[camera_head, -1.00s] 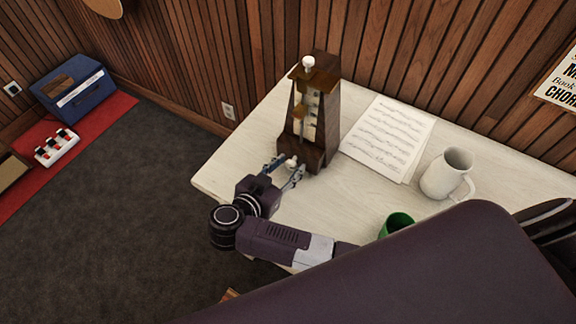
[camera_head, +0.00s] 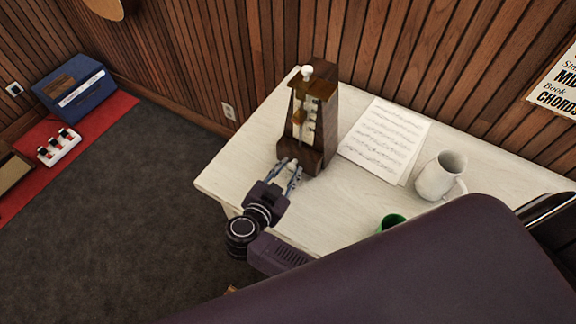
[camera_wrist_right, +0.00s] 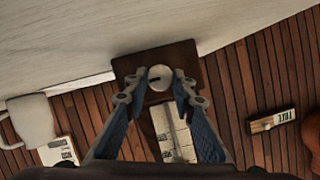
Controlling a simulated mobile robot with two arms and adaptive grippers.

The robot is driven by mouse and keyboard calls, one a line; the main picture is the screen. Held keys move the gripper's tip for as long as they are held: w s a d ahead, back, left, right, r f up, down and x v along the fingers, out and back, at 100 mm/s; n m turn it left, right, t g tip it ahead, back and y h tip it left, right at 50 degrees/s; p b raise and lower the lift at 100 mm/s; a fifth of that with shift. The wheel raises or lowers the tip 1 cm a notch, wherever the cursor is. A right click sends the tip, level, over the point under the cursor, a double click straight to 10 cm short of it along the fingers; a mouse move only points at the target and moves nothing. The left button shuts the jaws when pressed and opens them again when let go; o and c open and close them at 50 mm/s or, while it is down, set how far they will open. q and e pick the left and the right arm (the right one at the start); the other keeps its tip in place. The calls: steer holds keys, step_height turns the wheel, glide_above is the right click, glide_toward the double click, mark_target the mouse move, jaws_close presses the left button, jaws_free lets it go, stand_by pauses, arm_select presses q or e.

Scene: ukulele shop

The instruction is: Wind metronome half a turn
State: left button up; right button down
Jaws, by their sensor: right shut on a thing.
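The dark wooden metronome (camera_head: 327,128) stands upright at the table's far left part, with a pale scale and a brass weight on its front. A white knob tops it. My right gripper (camera_head: 290,165) is at the low front of the metronome. In the right wrist view, its two fingers (camera_wrist_right: 160,82) are shut on a round pale winding knob (camera_wrist_right: 159,76) with a short dark mark, in front of the brown metronome base (camera_wrist_right: 150,57). In the head view the fingers mostly hide this knob. My left gripper is not in view.
The white table (camera_head: 235,178) holds sheet music (camera_head: 385,140), a white mug (camera_head: 440,176) and a green cup (camera_head: 392,221), part hidden by my body. The slatted wall (camera_head: 400,60) is close behind. A blue case (camera_head: 75,92) and a pedal (camera_head: 58,148) are on the floor at left.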

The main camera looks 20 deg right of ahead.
steer(key=shift+s+f+m+t+y, duration=0.15)
steer(key=shift+m+t, duration=0.2)
steer(key=shift+m, duration=0.25)
steer(key=shift+s+m+t+y, duration=0.15)
steer(key=shift+m+t, duration=0.2)
steer(key=shift+m, duration=0.25)
steer(key=shift+w, duration=0.15)
steer(key=c, duration=1.6)
jaws_free()
